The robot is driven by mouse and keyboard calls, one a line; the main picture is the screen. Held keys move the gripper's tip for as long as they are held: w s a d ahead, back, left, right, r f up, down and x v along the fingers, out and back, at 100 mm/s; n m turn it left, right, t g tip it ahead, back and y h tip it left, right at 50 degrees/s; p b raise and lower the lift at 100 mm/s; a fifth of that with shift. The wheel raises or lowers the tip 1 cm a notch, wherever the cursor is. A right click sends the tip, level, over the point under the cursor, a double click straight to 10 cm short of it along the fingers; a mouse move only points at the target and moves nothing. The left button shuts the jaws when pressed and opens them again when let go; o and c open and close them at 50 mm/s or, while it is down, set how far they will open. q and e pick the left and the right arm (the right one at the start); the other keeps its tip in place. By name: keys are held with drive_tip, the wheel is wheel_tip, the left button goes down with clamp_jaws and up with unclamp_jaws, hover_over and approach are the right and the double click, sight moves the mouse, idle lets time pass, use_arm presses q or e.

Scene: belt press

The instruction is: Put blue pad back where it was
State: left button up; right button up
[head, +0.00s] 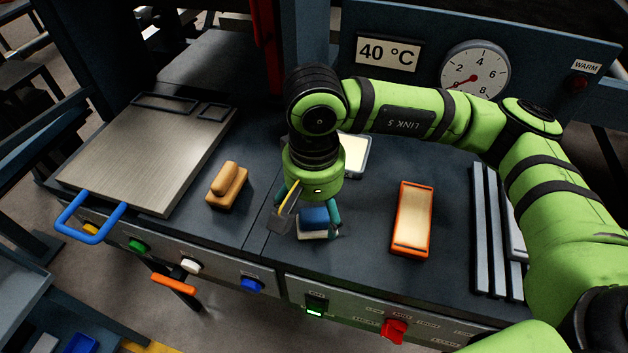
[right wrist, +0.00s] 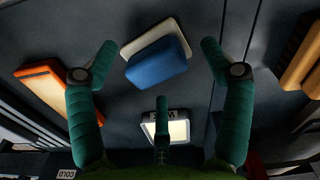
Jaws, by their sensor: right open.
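The blue pad (head: 314,216) is a small block with a pale base (head: 312,236), on the dark worktop below my right gripper. In the right wrist view the blue pad (right wrist: 158,66) lies between and beyond the spread fingers, with its pale base (right wrist: 150,38) showing along one edge. My right gripper (head: 307,224) points down over the pad. Its fingers are open and apart from the pad in the wrist view (right wrist: 158,52), with nothing held. The gripper partly hides the pad in the head view. My left gripper is not in view.
An orange-framed cream block (head: 413,220) lies right of the pad. A tan wooden block (head: 228,187) lies left. A pale tray (head: 368,157) sits behind my wrist. A metal plate (head: 150,150) with a blue handle (head: 88,215) is far left. Dark bars (head: 490,230) stand right.

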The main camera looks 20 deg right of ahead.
sight(314, 215)
wheel_tip(314, 215, up, 10)
drive_tip(key=b, duration=0.2)
drive_tip(key=shift+s+f, duration=0.1)
drive_tip(key=shift+f, duration=0.05)
idle(0.4)
